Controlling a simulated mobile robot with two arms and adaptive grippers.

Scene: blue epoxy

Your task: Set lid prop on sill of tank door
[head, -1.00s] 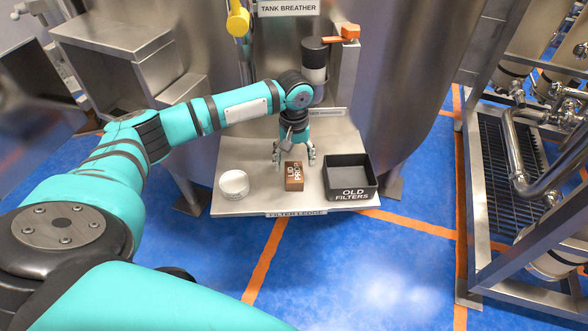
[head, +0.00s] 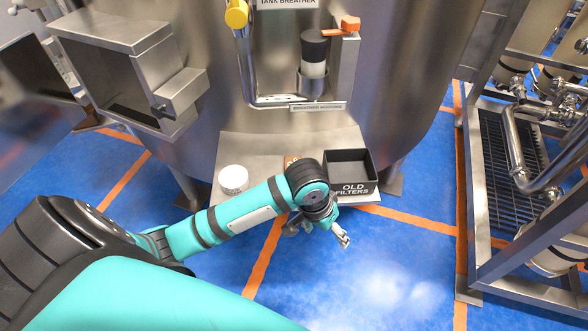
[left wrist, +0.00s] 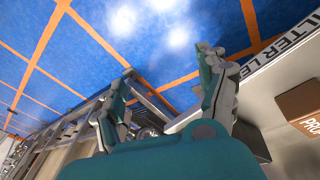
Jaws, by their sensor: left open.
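The lid prop (head: 291,160), a brown block, sits on the metal filter ledge (head: 256,147). My left arm hides most of it in the head view. Part of it, with white lettering, shows at the right edge of the left wrist view (left wrist: 300,104). My left gripper (head: 318,234) is open and empty, in front of the ledge and apart from the prop. Its spread fingers also show in the left wrist view (left wrist: 166,76). A square open metal housing (head: 120,45) juts from the tank at left; no label confirms it as the tank door. My right gripper is out of view.
A white round container (head: 233,179) stands left on the ledge. A black bin marked OLD FILTERS (head: 352,188) stands right. The breather housing with a black-topped cylinder (head: 314,50) is above. A metal pipe frame (head: 481,250) stands at far right. Blue floor is open in front.

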